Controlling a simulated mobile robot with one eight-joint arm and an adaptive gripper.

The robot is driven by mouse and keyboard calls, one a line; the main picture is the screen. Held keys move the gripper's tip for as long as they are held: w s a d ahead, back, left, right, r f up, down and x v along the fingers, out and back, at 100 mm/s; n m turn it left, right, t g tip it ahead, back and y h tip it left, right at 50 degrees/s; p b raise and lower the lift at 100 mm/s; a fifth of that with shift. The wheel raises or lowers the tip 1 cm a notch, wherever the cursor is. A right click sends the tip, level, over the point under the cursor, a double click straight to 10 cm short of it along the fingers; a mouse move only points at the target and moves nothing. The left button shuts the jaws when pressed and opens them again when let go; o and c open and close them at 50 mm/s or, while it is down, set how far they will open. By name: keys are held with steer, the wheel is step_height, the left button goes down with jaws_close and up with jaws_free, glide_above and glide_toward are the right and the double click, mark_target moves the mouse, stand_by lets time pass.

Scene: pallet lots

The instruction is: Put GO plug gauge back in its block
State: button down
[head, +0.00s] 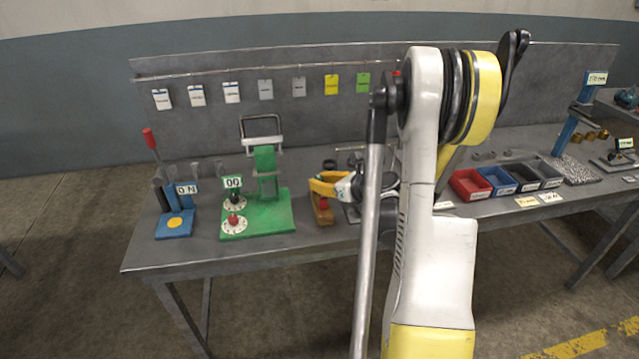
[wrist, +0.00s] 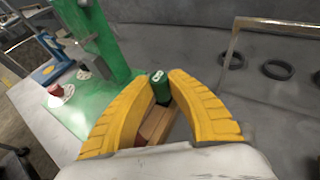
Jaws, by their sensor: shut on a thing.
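The GO plug gauge shows in the wrist view as a short green cylinder (wrist: 158,80) with pale marking on its end. My gripper (wrist: 162,77) has its two yellow fingers closed on either side of it. A wooden block (wrist: 157,124) lies just below the gauge, between the fingers. In the head view my gripper (head: 322,185) is over the wooden block (head: 322,213), right of the green fixture. The gauge's lower end is hidden, so I cannot tell whether it is in the block.
The green fixture (head: 258,215) with dials stands close on the left, with a blue base (head: 175,224) beyond it. Black rings (wrist: 278,69) lie on the bench to the right in the wrist view. A red bin (head: 470,184) stands farther right.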

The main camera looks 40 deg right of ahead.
steer(key=shift+f, duration=0.1)
steer(key=shift+f, duration=0.35)
steer(key=shift+s+a+f, duration=0.1)
steer(key=shift+f, duration=0.05)
steer(key=c, duration=1.4)
jaws_free()
steer(key=shift+f, duration=0.1)
